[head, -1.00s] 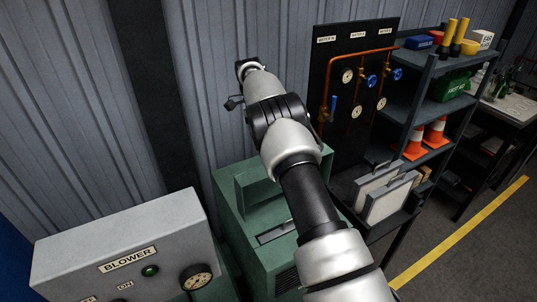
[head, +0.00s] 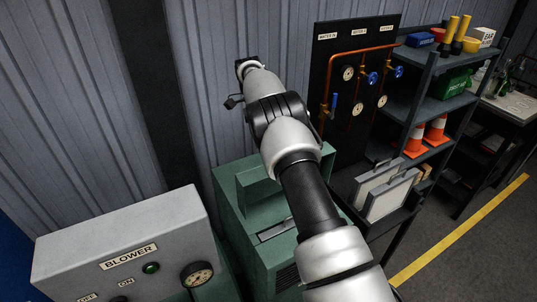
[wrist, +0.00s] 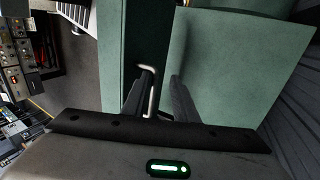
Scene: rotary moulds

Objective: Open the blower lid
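The green blower housing (head: 232,215) stands behind the grey BLOWER panel (head: 165,225). It has a raised green part at its back, partly hidden by my arm. In the wrist view a broad green panel (wrist: 225,60), which looks like the lid, fills the right side. A bent metal handle (wrist: 150,72) is beside its left edge. My gripper (wrist: 160,97) is open. Its two dark fingers are apart, with the handle between them and closer to the left finger. Whether a finger touches the handle cannot be told. The fingers do not show clearly in the head view.
A board with copper pipes and gauges (head: 356,75) is on the wall to the right. A rack (head: 438,100) holds cones and boxes, with flat grey plates (head: 385,195) before it. A corrugated wall (head: 215,60) runs close behind. Open floor lies at the lower right.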

